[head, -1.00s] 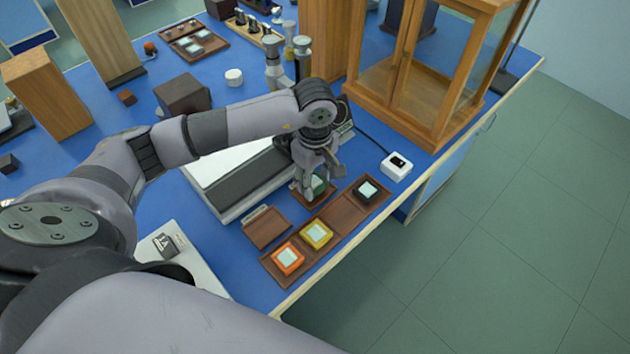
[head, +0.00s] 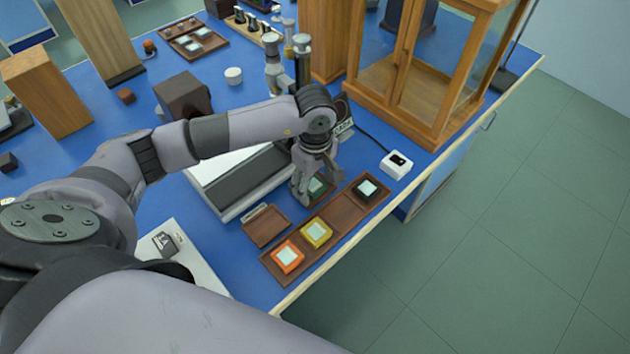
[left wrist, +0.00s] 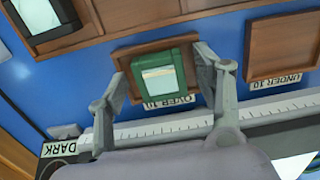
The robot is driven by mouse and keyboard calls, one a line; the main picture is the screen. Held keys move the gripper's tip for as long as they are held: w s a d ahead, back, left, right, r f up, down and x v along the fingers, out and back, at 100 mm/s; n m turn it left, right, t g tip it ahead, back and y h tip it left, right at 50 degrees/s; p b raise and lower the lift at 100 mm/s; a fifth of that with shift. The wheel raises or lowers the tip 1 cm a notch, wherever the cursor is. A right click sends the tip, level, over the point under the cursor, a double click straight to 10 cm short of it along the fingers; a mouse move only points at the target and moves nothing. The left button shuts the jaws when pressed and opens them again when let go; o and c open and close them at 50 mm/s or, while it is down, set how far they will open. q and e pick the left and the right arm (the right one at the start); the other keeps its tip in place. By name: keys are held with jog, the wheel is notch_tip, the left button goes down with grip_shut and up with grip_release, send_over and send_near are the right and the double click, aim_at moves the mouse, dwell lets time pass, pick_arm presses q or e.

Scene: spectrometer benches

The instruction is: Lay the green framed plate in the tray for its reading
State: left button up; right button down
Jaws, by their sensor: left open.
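The green framed plate (left wrist: 158,82) lies in the small brown tray (left wrist: 125,62) labelled OVER 10, turned slightly. In the head view the green plate (head: 318,187) is partly hidden by my gripper. My left gripper (left wrist: 160,64) is open, with one finger on each side of the plate and gaps beside its frame. It also shows over the tray in the head view (head: 320,186). A second brown tray (left wrist: 283,42), labelled UNDER 10, is empty; it also shows in the head view (head: 267,226). My right gripper is not in view.
A long brown rack (head: 342,213) at the bench edge holds orange (head: 287,257), yellow (head: 316,233) and black (head: 367,188) framed plates, with a bare space between yellow and black. A grey instrument (head: 240,190) stands behind the trays. A white box (head: 397,165) is to the right.

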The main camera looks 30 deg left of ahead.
aim_at(315, 186)
pick_arm(q)
jog(key=shift+r, duration=0.15)
notch_tip(315, 186, up, 12)
jog(key=b, duration=0.2)
dwell(0.7)
